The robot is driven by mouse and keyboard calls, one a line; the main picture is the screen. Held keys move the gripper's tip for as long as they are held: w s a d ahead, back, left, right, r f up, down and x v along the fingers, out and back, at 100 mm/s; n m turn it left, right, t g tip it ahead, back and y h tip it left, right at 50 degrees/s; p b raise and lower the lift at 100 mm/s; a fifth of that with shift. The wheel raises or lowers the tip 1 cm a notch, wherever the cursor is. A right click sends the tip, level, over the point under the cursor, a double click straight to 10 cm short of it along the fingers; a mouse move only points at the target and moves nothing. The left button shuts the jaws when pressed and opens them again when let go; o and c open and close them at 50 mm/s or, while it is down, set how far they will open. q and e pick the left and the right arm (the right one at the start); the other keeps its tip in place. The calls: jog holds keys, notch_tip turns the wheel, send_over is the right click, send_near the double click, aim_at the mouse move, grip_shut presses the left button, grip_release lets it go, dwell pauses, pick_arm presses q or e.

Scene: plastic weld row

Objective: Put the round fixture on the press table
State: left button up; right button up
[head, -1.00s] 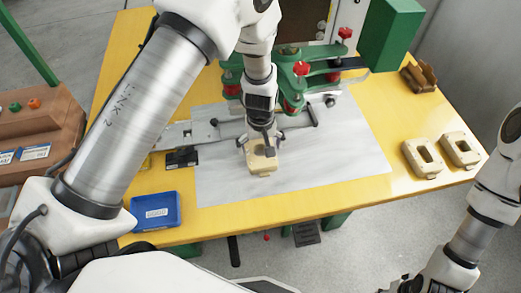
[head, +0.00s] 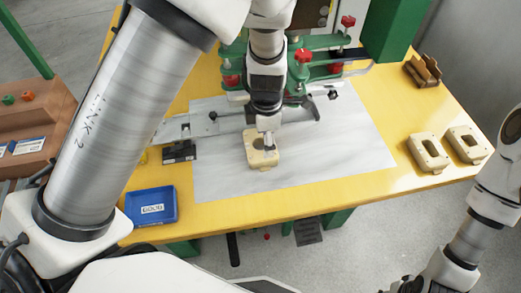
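The round fixture (head: 257,159), a beige block with a dark opening in its top, sits flat on the grey metal press table (head: 340,160). My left gripper (head: 268,140) points down at the fixture's far side. It hides part of the opening; its fingers are small and overlap in this view, so I cannot tell whether they are open or whether they touch the fixture. My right gripper (head: 405,286) is only partly visible at the bottom edge, far from the fixture, and its finger state is unclear.
Two beige fixtures with longer openings (head: 428,154) (head: 467,145) lie on the yellow table at right. A brown holder (head: 423,72) stands behind them. A blue tray (head: 152,222) is at front left. Green press parts with red knobs (head: 303,56) stand behind the sheet.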

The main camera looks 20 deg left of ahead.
aim_at(256, 159)
pick_arm(q)
jog(key=f, duration=0.7)
jog(key=shift+w+a+f, duration=0.1)
jog(key=shift+a+f, duration=0.2)
grip_shut()
